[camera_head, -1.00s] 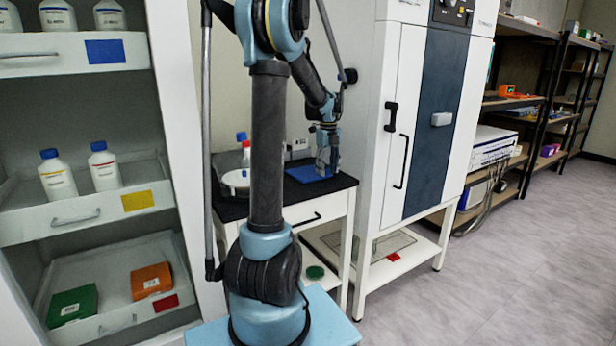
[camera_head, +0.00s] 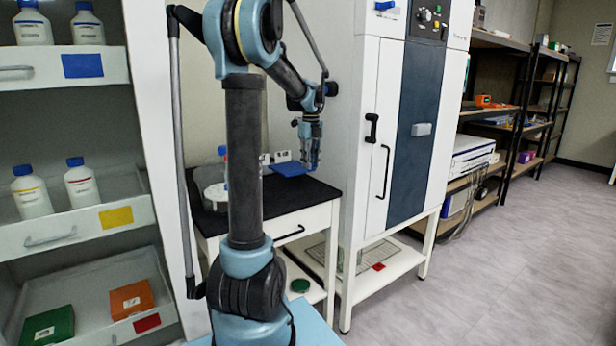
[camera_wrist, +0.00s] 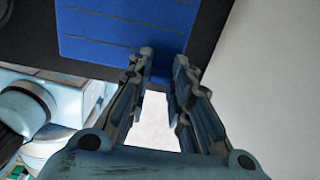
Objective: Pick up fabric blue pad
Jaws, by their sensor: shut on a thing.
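The blue fabric pad (camera_head: 289,168) shows in the head view at my gripper's fingertips, and it appears raised a little above the black tabletop. In the wrist view the flat blue pad (camera_wrist: 125,28), with thin dark lines across it, fills the top middle. My gripper (camera_head: 309,166) points down at the pad's right edge. In the wrist view my gripper's two fingers (camera_wrist: 164,58) are closed on the near edge of the pad. The fingertips partly hide that edge.
The black-topped white table (camera_head: 300,194) stands between the white shelf unit (camera_head: 100,165) on the left and the tall freeze dryer (camera_head: 377,130) on the right. A round white device (camera_head: 214,197) sits at the tabletop's left. Open grey floor lies at the right.

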